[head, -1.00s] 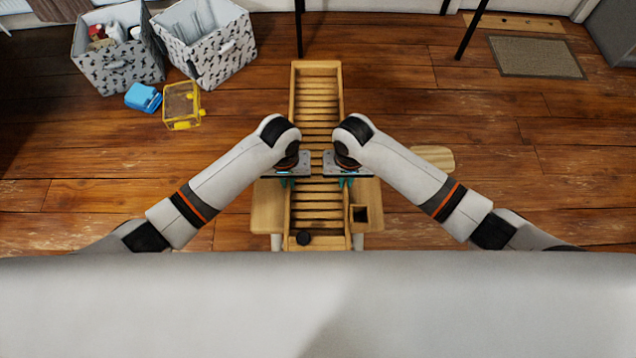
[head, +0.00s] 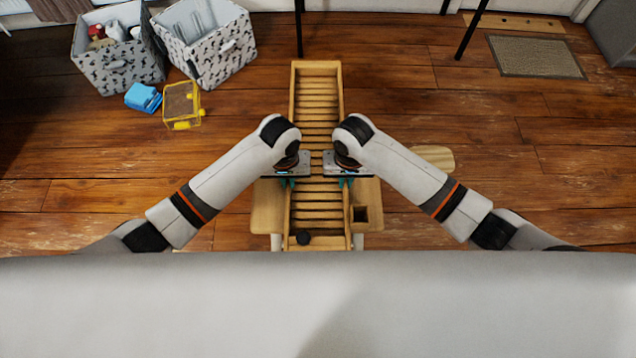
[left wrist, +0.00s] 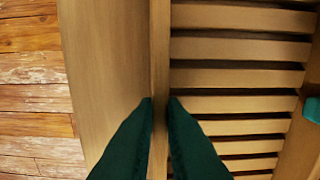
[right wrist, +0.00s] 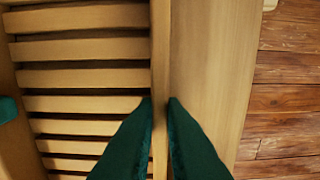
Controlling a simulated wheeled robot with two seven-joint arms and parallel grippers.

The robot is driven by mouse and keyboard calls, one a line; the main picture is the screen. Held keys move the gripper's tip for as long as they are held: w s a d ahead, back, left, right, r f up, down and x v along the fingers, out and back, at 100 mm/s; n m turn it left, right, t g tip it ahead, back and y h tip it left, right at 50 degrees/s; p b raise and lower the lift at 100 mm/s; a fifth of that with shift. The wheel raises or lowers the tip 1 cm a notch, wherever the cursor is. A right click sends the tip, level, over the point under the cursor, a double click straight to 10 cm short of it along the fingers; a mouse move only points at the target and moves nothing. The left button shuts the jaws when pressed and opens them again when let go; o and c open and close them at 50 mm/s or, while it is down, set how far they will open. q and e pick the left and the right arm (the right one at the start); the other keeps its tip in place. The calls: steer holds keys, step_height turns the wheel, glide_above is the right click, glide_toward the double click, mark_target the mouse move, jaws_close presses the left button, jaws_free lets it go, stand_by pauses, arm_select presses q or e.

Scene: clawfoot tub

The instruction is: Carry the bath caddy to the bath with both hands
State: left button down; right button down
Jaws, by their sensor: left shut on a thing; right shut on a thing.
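The bath caddy (head: 318,103) is a long, narrow slatted wooden tray lying lengthwise away from me in the head view. My right gripper (head: 347,181) is shut on the right side rail, also seen in the right wrist view (right wrist: 160,110). The two grippers are opposite each other. The bath is not recognisable in these views.
A wooden stool or small table (head: 267,207) with pale legs is under the caddy's near part. Two patterned bins (head: 120,65), a blue item (head: 143,97) and a yellow-framed box (head: 182,105) stand at left. A mat (head: 536,57) lies far right. Wooden floor is open at right.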

arm_select(q)
steer(key=shift+w+r, duration=0.1)
steer(key=shift+r, duration=0.1)
arm_select(e)
steer(key=shift+w+r, duration=0.1)
steer(key=shift+r, duration=0.1)
